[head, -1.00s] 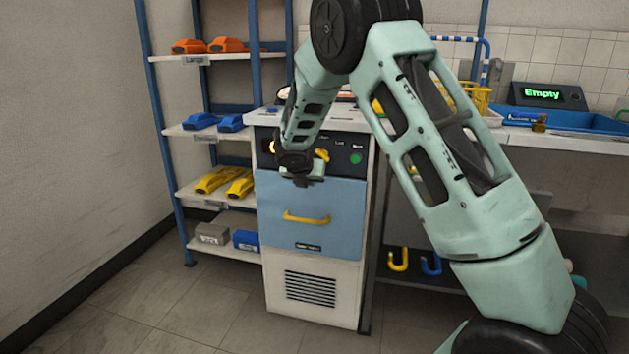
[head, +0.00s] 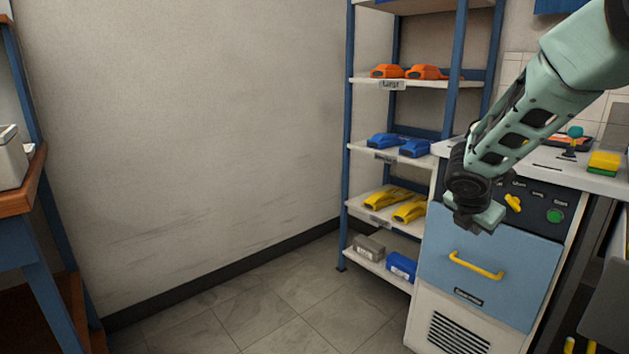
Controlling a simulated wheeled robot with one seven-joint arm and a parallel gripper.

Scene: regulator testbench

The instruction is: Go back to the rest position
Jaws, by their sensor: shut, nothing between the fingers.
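My gripper (head: 478,222) is in the head view at the right. It hangs in front of the control panel of a blue and white cabinet, above the yellow drawer handle (head: 476,265). Its fingers look closed, with nothing held. My green arm reaches in from the upper right corner. The blue drawer front (head: 520,262) is shut. The yellow knob (head: 513,203) and the green start button (head: 554,215) show to the right of my gripper. The left part of the panel is hidden behind my gripper and arm.
A blue-framed shelf rack (head: 351,118) holds orange, blue and yellow parts, with grey and blue boxes at the bottom. A wooden-topped bench (head: 20,192) stands at the left edge. A sponge (head: 604,163) lies on the cabinet top. The floor (head: 265,315) between is clear.

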